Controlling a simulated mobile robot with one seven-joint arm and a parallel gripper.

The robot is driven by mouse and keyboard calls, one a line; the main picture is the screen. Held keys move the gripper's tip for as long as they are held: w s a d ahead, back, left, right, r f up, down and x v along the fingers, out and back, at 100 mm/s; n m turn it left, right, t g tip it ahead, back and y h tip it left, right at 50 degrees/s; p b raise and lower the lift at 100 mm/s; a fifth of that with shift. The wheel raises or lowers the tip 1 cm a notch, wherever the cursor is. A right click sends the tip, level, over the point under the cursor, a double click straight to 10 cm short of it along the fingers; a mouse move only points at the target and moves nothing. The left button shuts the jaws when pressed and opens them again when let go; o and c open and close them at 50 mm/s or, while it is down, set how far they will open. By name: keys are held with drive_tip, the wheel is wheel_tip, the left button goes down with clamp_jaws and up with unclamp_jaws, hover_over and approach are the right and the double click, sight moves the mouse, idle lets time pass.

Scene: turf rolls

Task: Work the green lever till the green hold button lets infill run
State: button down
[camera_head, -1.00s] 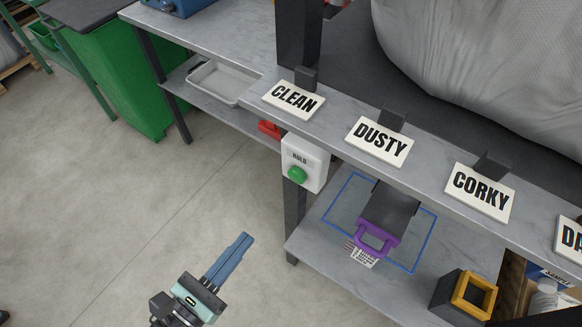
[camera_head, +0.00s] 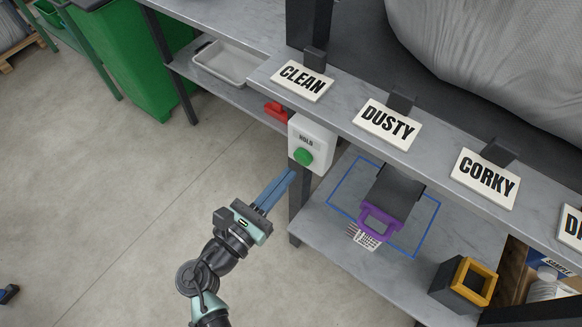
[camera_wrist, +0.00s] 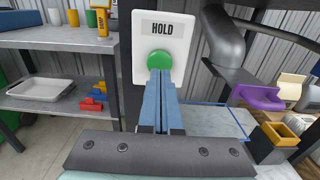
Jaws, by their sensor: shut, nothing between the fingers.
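The green hold button (camera_head: 303,156) sits on a white box marked HOLD (camera_head: 311,141), fixed to the bench's front post. It also shows in the wrist view (camera_wrist: 159,62). My gripper (camera_head: 291,173) is shut and empty, its blue fingers pointing up at the button from just below and left. In the wrist view the fingertips (camera_wrist: 161,73) overlap the button's lower edge; I cannot tell whether they touch it. I see no green lever. A purple handle (camera_head: 381,219) is on a dark chute (camera_head: 392,190) above the lower shelf.
Signs read CLEAN (camera_head: 302,81), DUSTY (camera_head: 387,124) and CORKY (camera_head: 485,178) along the bench edge. A blue outline (camera_head: 423,235) marks the lower shelf, with a yellow-and-black box (camera_head: 465,284) beside it. A grey tray (camera_head: 229,64) and red object (camera_head: 276,112) lie left.

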sight(303, 158)
drive_tip(key=shift+x, duration=1.35)
